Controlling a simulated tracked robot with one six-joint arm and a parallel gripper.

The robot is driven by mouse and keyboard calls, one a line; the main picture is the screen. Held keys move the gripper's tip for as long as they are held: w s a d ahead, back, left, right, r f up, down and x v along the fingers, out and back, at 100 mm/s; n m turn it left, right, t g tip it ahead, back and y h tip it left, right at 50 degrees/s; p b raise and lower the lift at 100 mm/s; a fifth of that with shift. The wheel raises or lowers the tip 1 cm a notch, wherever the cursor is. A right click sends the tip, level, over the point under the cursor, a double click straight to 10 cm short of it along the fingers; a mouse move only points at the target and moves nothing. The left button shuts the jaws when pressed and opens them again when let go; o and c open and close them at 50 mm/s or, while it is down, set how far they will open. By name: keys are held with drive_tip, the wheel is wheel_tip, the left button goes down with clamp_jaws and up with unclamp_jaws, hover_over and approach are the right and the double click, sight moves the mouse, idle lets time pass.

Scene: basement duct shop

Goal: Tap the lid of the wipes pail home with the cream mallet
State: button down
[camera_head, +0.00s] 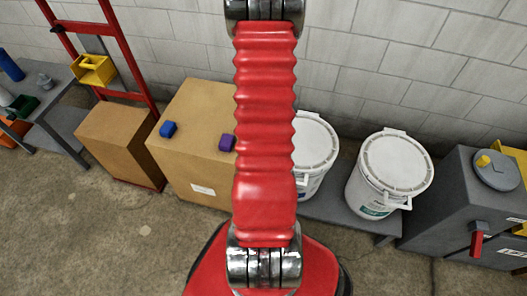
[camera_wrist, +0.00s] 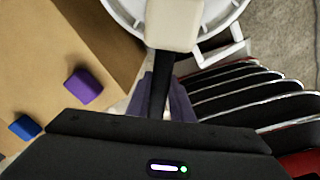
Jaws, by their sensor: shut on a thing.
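My gripper (camera_wrist: 166,100) is shut on the black handle of the cream mallet (camera_wrist: 172,24). The mallet's pale block head points away from the gripper and overlaps the white pail (camera_wrist: 240,48) in the wrist view; I cannot tell whether it touches the lid. In the head view my red arm hides the gripper and mallet. Two white lidded pails stand there on a low grey bench: a left pail (camera_head: 316,145), partly hidden by my arm, and a right pail (camera_head: 396,163) with a label. I cannot tell which is the wipes pail or how its lid sits.
A large cardboard box (camera_head: 198,180) carries a blue block (camera_head: 168,129) and a purple block (camera_head: 227,143). A smaller box (camera_head: 117,142) rests on a red hand truck (camera_head: 120,47). A grey machine (camera_head: 464,205) stands right. A block wall is behind; floor in front is clear.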

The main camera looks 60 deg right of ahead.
drive_tip(key=shift+r, duration=2)
